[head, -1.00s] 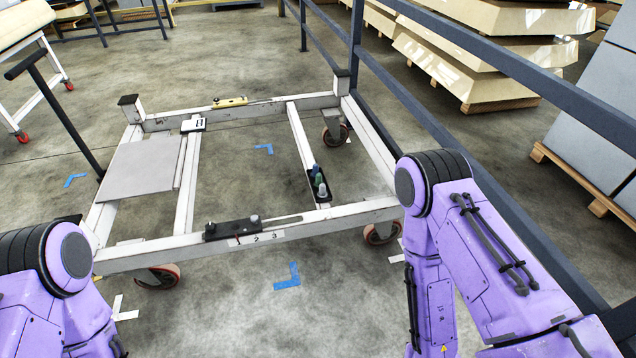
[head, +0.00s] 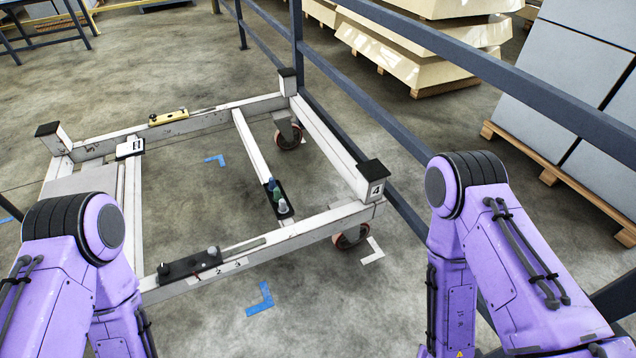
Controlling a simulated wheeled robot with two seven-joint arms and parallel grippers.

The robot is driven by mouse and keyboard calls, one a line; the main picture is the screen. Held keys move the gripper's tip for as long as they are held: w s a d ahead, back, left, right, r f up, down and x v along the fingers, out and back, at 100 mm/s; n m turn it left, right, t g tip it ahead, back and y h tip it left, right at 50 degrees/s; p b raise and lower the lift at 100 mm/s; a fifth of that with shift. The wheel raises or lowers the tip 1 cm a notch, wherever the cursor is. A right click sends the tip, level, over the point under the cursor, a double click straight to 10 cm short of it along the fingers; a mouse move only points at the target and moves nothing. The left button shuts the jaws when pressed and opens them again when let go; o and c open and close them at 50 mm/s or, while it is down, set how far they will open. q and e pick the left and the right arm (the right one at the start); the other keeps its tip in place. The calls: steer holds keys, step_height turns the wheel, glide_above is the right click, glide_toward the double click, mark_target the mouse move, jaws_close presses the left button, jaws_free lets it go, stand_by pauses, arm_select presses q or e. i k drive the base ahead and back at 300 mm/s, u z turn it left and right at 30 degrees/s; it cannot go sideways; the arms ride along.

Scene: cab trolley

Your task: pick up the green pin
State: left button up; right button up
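A small dark holder (head: 286,213) sits on the trolley's middle crossbar, close to the front rail. Several small pins stand in it in a row. The green pin (head: 277,194) is in the middle, with a dark blue pin (head: 271,184) behind it and a pale grey pin (head: 283,205) in front. The white-framed trolley (head: 310,231) stands on the floor ahead of me. My two purple arms show at the lower left and lower right, but both grippers are out of view, below the picture.
A black block with knobs (head: 189,265) lies on the front rail. A yellow level-like tool (head: 168,117) and a white device (head: 130,147) lie on the frame. A dark blue railing (head: 480,77) runs along the right. Blue tape (head: 260,299) marks open floor in front.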

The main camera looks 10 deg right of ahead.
mark_target(277, 193)
steer(key=z, duration=0.4)
steer(key=i, duration=1.55)
steer(key=u, duration=0.4)
